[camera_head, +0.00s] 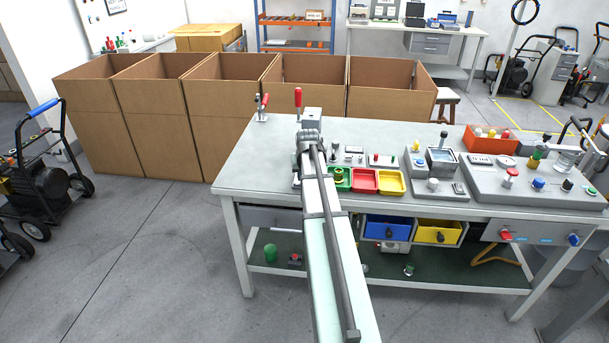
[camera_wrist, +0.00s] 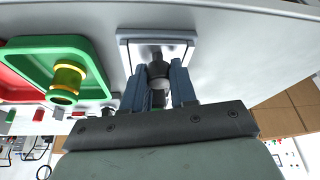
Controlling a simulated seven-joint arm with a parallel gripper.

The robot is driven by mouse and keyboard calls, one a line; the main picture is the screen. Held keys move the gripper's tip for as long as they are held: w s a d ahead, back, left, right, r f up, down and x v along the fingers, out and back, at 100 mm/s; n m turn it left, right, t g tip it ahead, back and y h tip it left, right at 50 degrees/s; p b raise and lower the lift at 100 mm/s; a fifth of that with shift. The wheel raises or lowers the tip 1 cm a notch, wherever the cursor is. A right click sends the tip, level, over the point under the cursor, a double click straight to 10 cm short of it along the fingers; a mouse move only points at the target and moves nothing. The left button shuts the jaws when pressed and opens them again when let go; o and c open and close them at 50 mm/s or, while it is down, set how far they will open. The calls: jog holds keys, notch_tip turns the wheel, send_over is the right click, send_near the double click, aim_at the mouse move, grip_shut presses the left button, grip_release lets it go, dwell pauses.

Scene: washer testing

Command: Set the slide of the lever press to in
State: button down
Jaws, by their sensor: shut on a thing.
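In the wrist view, the two blue-grey fingers of my gripper (camera_wrist: 159,68) are closed around a dark grey knob (camera_wrist: 157,55). The knob stands in front of a small white square plate (camera_wrist: 128,48) with a grey edge, set on the bench top. This may be the lever press's slide, but I cannot tell for sure, nor whether it is in or out. In the head view, my arm hides the fingertips and most of this fixture. They are just left of the green tray (camera_head: 346,187).
The green tray (camera_wrist: 30,52), holding a yellow-and-green part (camera_wrist: 68,80), is close beside my gripper. Red (camera_head: 364,191) and yellow (camera_head: 391,193) trays follow on the right. Red-handled clamps (camera_head: 298,98) stand at the back left. The front-left bench top (camera_head: 262,165) is clear.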

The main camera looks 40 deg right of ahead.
jog(key=shift+w, duration=0.1)
jog(key=w+d, duration=0.9)
jog(key=shift+w+d+r, duration=0.1)
jog(key=shift+w+d, duration=0.15)
jog(key=shift+d, duration=0.05)
jog(key=c, duration=1.2)
grip_release()
jog(key=shift+w, duration=0.1)
jog(key=shift+c, duration=0.2)
jog(key=o, duration=0.3)
jog(key=shift+o, duration=0.2)
jog(key=v, duration=1.3)
jog(key=shift+s+r, duration=0.25)
jog(key=shift+s, duration=0.1)
jog(key=shift+a, duration=0.15)
